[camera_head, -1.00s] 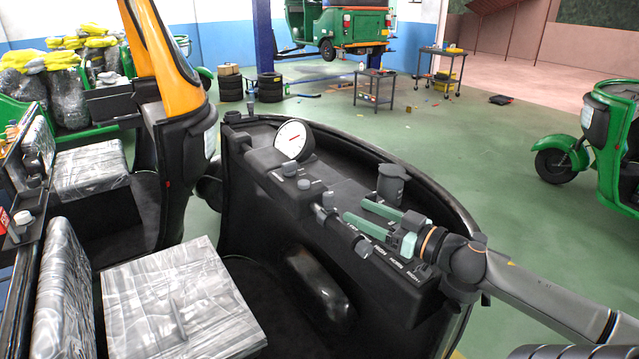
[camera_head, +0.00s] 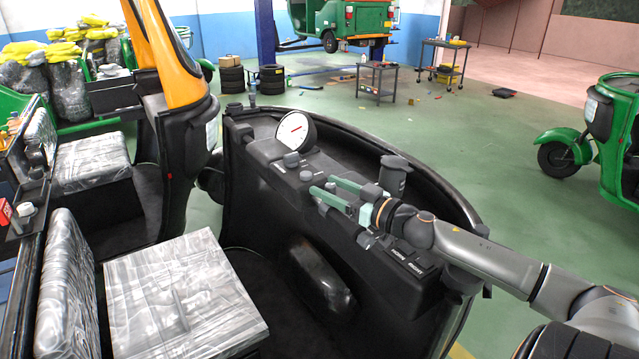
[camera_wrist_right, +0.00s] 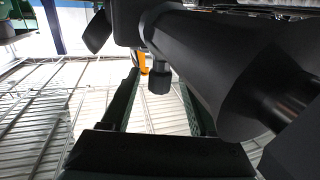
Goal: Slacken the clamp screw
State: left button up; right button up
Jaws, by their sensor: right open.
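My right gripper (camera_head: 325,186) reaches in from the right over the dashboard, its two green fingers apart and empty. In the right wrist view a small dark knob (camera_wrist_right: 159,82) hangs from a dark bar, in the gap between the open fingers. It looks like the clamp screw, but I cannot tell for sure. I cannot tell whether the fingers touch it. In the head view my right gripper partly hides that area of the dashboard. My left gripper is not in view.
Two round knobs (camera_head: 298,167) and a white dial gauge (camera_head: 294,132) sit just left of the fingertips. A dark cylinder (camera_head: 393,174) stands behind the gripper. In the wrist view a large dark tube (camera_wrist_right: 225,65) fills the upper right. A patterned seat (camera_head: 180,295) lies at front left.

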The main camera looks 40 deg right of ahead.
jog(key=shift+w+a, duration=0.2)
jog(key=shift+w, duration=1.45)
grip_shut()
